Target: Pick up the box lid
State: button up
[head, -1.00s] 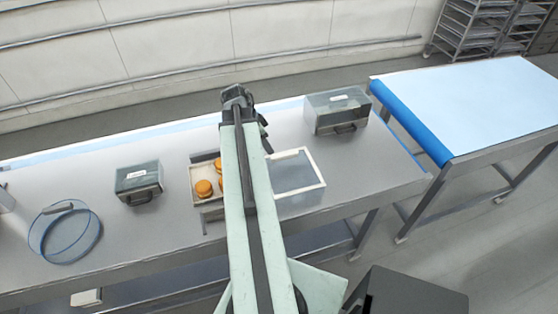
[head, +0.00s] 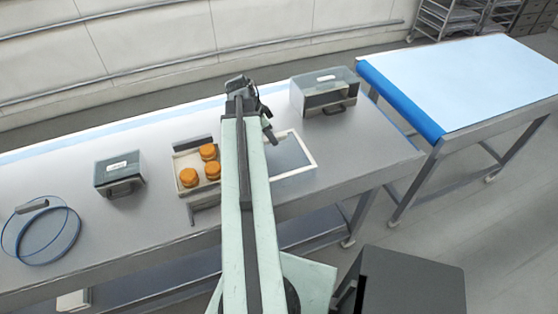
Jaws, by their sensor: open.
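The box lid (head: 290,157), a clear pane in a cream frame, lies on the steel table right of a cream tray-like box (head: 181,163). Its left part is hidden behind my arm. The box holds orange round pieces (head: 207,152); three show. My gripper (head: 262,122) is dark and is at the far end of my pale green arm, near the lid's far left corner in the picture. A jaw shows on its right side, apart from any held thing; its other side is partly hidden. I cannot tell its height above the lid.
A clear-fronted case (head: 324,92) stands behind the lid to the right. A smaller dark case (head: 119,173) and a blue-rimmed round sieve (head: 42,232) are at the left. A blue-white conveyor table (head: 460,80) stands at the right beyond a gap.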

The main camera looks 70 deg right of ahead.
jog(key=shift+f, duration=0.2)
grip_shut()
